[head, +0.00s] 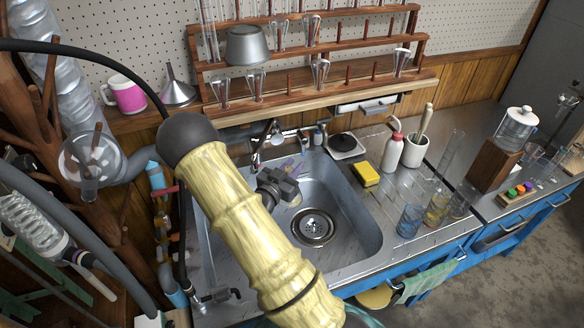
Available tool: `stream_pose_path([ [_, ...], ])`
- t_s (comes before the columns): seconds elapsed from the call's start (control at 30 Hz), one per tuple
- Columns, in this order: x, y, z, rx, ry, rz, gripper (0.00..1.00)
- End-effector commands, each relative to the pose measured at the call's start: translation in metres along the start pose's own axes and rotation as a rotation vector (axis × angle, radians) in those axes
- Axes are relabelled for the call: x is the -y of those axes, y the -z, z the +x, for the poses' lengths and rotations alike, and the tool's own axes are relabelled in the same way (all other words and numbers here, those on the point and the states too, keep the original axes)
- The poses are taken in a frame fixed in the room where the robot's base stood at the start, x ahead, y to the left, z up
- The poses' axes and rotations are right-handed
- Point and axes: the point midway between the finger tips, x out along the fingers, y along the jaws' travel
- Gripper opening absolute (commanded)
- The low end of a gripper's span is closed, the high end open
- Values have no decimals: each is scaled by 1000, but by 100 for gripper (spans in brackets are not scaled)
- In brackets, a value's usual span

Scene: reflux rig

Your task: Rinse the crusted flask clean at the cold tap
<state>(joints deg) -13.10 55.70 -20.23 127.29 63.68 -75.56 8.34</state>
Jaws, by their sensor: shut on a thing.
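My gripper (284,183) is over the left part of the steel sink (345,205), just right of and below the chrome tap (257,158). The tap stands at the sink's back edge. I cannot make out running water or which handle is cold.
A yellow sponge (365,175), a white bottle (391,148) and a brush pot (414,151) stand right of the sink. Glass beakers (410,220) stand on the drainer. A wooden glassware rack (310,60) hangs behind. Tubing and glass crowd the left. The sink's right half is free.

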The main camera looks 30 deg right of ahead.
Motion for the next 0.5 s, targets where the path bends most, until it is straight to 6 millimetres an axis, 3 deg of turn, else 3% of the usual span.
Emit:
stream_pose_path([
  [0.5, 0, -57, 0, -1, 0, 0, 0],
])
